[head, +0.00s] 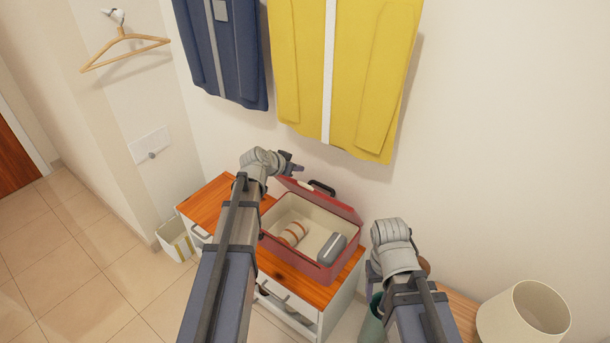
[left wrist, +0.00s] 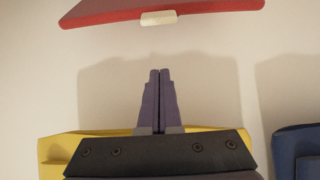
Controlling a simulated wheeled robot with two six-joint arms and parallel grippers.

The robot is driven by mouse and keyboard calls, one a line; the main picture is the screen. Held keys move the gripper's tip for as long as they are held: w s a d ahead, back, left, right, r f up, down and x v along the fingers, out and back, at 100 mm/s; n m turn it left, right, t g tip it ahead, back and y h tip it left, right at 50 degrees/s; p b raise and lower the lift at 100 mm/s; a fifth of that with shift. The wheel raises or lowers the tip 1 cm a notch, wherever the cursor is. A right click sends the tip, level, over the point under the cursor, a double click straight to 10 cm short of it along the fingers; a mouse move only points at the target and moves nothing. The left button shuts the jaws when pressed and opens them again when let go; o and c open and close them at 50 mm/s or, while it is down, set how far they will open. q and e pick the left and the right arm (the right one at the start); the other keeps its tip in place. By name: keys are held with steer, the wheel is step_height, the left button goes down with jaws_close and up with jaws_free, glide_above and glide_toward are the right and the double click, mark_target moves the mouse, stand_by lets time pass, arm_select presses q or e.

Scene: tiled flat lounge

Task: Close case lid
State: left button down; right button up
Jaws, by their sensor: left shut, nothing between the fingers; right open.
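The red case (head: 292,259) stands open on a wood-topped cabinet against the wall. Its red lid (head: 338,207) is raised at the back and leans toward the wall; a dark handle shows behind its edge. My left gripper (head: 297,168) is just above the lid's left end, shut and empty. In the left wrist view its fingers (left wrist: 158,90) are together, with the lid's red edge (left wrist: 205,10) and a pale latch (left wrist: 156,18) apart from them at the top. My right gripper (head: 373,272) is right of the case, open, mostly hidden behind its own wrist.
A yellow jacket (head: 350,70) and a blue one (head: 225,45) hang above. A cream lampshade or bin (head: 500,318) stands right. A striped basket (head: 174,241) is on the floor left.

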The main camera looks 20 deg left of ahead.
mark_target(305, 185)
arm_select(q)
steer(key=b+x, duration=0.3)
steer(key=x, duration=0.2)
steer(key=b+x, duration=0.4)
steer(key=x, duration=0.1)
steer(key=shift+w+f, duration=0.1)
steer(key=shift+f, duration=0.45)
steer(key=s, duration=0.2)
steer(key=s+a+f+b, duration=0.1)
steer(key=shift+s+a+f, duration=0.1)
steer(key=shift+s, duration=0.1)
